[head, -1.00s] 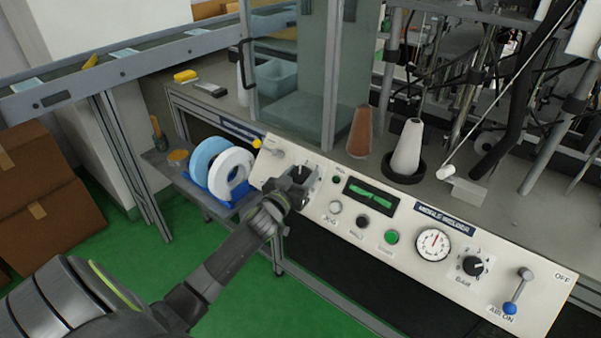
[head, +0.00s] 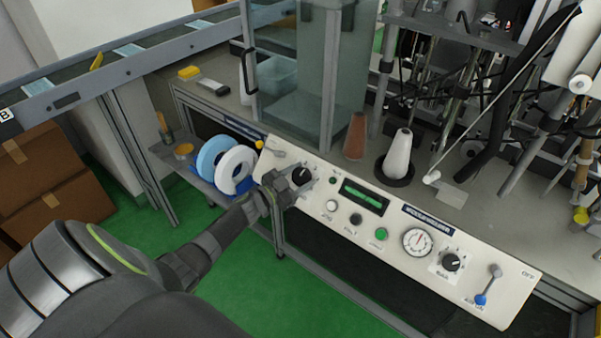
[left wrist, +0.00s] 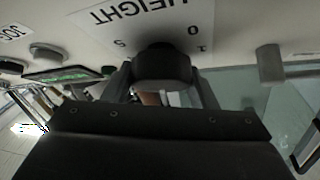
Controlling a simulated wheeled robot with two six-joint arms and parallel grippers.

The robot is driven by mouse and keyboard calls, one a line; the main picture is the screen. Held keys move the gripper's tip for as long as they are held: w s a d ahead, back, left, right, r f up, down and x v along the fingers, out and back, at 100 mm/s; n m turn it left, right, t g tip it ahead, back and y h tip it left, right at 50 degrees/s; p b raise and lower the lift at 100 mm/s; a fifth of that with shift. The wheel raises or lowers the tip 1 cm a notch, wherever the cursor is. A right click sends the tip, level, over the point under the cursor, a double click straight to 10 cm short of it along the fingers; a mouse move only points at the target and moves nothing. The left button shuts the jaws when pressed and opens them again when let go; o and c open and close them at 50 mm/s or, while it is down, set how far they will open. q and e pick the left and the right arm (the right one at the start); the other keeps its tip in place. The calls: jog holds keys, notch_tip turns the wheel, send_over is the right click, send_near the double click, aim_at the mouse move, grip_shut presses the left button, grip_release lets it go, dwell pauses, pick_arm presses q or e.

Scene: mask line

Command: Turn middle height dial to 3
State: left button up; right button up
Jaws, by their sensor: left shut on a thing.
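The black height dial (head: 303,174) is at the left end of the white sloped control panel (head: 403,213). In the left wrist view the dial (left wrist: 162,66) sits between my two fingers, under an upside-down HEIGHT label (left wrist: 148,12). Numerals, among them a 0 and a 1, show around it. Its pointer and the rest of the scale are hidden, so I cannot tell its setting. My left gripper (head: 291,187) is shut on the dial; it also shows in the left wrist view (left wrist: 162,82). My right gripper is out of view.
The panel also holds a green display (head: 363,197), a green button (head: 381,234), a round gauge (head: 417,242), a second black dial (head: 452,262) and a blue-tipped lever (head: 487,285). White and blue rolls (head: 236,169) stand left of the panel. A glass cabinet (head: 300,75) rises behind it.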

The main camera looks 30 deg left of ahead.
pick_arm(q)
jog(key=shift+m+g+h, duration=0.6)
jog(key=shift+m+h, duration=0.3)
jog(key=shift+m, duration=0.5)
jog(key=o, duration=1)
jog(key=shift+c, duration=0.2)
jog(key=b+v, duration=0.1)
jog(key=v, duration=1.6)
jog(key=shift+a+b, duration=0.25)
jog(key=shift+b, duration=0.05)
jog(key=shift+s, duration=0.1)
